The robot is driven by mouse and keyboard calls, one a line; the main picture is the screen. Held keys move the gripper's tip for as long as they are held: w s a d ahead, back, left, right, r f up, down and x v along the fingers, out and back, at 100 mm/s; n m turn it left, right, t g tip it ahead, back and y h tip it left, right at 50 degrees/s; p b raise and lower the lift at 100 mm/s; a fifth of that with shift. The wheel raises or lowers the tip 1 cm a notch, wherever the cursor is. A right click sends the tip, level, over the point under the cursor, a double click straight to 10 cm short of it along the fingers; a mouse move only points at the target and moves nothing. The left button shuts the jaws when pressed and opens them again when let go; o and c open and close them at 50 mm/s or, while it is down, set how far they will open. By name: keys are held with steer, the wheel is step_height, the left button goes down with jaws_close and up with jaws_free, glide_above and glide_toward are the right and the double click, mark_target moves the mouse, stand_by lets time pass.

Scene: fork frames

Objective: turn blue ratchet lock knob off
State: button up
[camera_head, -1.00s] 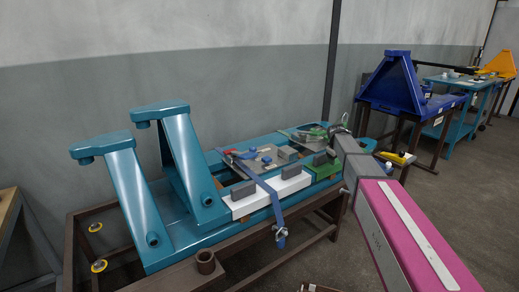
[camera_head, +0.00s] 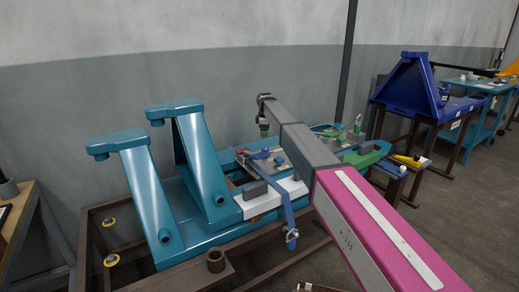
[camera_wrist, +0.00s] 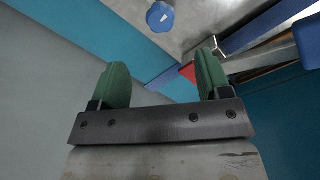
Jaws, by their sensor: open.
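A round blue knob (camera_wrist: 160,16) with a white mark shows at the top edge of the wrist view, on a grey metal plate (camera_wrist: 205,18). A small blue knob also shows in the head view (camera_head: 279,160), on the fixture beyond the blue strap (camera_head: 287,205). My gripper (camera_wrist: 162,82) has two green fingertips spread apart with nothing between them. The knob lies ahead of the fingertips, roughly centred between them and apart from them. In the head view my gripper (camera_head: 264,129) hangs above the back part of the fixture. My arm hides part of the fixture's right side.
Two tall teal arms (camera_head: 150,195) stand at the fixture's left. A red piece (camera_wrist: 188,72) and the strap's blue edge (camera_wrist: 270,22) lie close to the right fingertip. The grey wall (camera_head: 60,110) is behind. A blue stand (camera_head: 410,90) is at right.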

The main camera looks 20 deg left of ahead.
mark_target(267, 150)
steer(key=shift+a+f, duration=0.15)
steer(key=shift+f, duration=0.3)
steer(key=f, duration=0.6)
steer(key=w+f, duration=0.1)
steer(key=f, duration=0.2)
steer(key=shift+a+f, duration=0.1)
steer(key=shift+f, duration=0.3)
steer(key=c, duration=0.9)
